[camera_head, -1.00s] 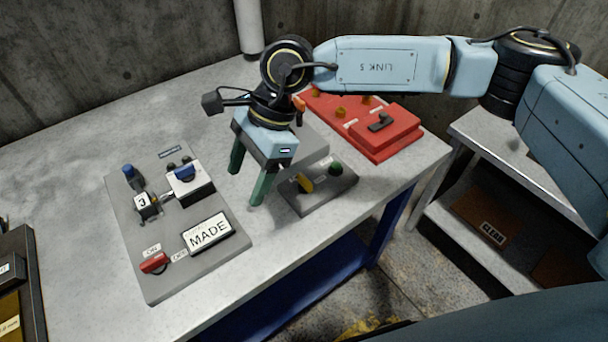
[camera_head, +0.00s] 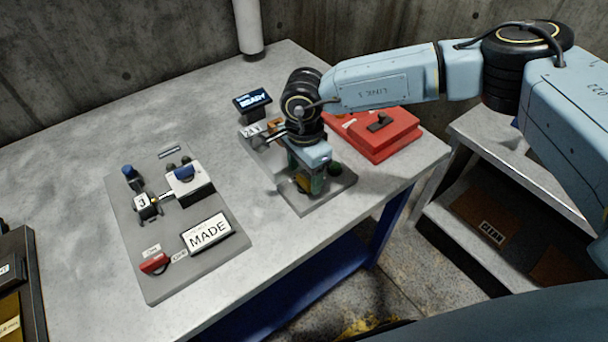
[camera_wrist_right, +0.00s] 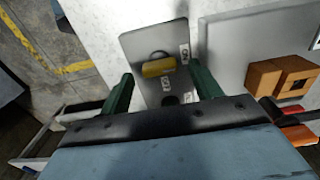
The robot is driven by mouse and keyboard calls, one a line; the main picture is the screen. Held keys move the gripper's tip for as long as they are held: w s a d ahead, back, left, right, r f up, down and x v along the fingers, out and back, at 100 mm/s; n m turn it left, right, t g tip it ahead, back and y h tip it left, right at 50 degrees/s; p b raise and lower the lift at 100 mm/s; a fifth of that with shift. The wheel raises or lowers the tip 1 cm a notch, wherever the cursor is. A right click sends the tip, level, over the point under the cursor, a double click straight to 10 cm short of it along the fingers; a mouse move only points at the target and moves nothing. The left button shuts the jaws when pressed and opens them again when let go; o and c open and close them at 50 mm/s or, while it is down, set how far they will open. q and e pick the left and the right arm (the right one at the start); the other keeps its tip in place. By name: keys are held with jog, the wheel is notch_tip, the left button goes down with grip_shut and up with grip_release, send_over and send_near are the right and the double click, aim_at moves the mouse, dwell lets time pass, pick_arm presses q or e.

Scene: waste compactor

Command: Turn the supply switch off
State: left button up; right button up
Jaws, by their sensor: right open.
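A yellow switch handle (camera_head: 302,184) sits on a small grey plate (camera_head: 311,204) near the table's front edge, partly hidden by my right gripper (camera_head: 310,178). In the right wrist view, the yellow handle (camera_wrist_right: 158,68) lies between the two green fingers of my open right gripper (camera_wrist_right: 160,76), with a gap on each side. Small labels flank the handle, too small to read surely. A red switch handle (camera_head: 154,263) with ON and OFF labels is on the larger grey panel (camera_head: 165,283) at left. My left gripper is not in view.
A display reading READY (camera_head: 252,100) is behind. Bare table lies between the panels.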

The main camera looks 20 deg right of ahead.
jog(key=shift+f, duration=0.9)
jog(key=shift+c, duration=0.3)
jog(key=c, duration=0.9)
